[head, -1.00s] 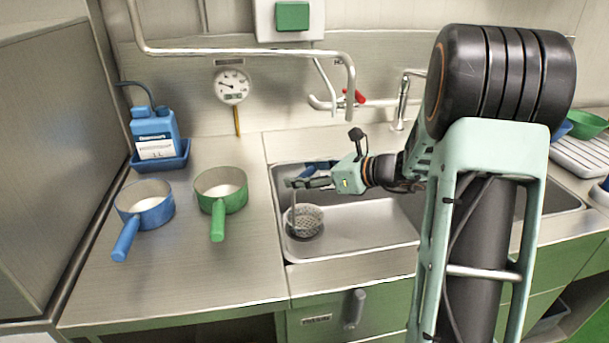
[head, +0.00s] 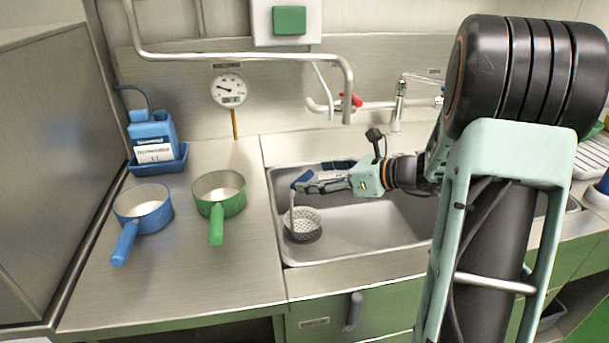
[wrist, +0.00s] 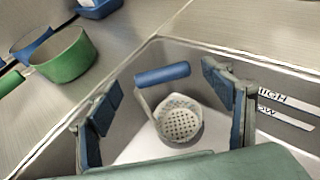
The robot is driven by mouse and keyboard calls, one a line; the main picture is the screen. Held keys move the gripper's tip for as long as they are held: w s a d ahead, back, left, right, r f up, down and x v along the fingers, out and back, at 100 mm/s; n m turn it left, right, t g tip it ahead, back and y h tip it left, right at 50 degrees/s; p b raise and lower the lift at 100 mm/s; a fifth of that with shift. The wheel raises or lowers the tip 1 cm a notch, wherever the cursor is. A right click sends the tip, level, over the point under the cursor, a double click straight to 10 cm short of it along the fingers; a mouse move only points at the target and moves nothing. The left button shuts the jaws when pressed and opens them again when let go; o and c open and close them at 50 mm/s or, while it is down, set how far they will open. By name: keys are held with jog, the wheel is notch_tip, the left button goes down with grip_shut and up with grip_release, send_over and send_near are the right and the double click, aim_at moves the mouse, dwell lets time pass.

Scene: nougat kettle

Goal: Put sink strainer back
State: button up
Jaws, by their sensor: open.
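The sink strainer (head: 303,226) is a light perforated basket with an upright bent handle topped by a blue grip (wrist: 162,74). It stands in the left front part of the sink basin (head: 365,238). In the wrist view the basket (wrist: 178,120) shows beyond and between my fingers. My gripper (head: 304,183) reaches in from the right, close to the blue grip. In the wrist view my gripper (wrist: 165,98) is open, with one blue-padded finger on each side of the handle and nothing clamped. Whether a finger touches the grip I cannot tell.
Blue (head: 143,208) and green (head: 219,193) pans stand on the counter left of the sink. A blue canister (head: 153,135) sits in a tray behind them. A pipe (head: 240,52) and tap (head: 398,108) are above the sink. Markings (wrist: 272,97) line the basin wall.

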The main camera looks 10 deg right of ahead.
jog(key=v, duration=0.7)
jog(key=shift+p, duration=0.4)
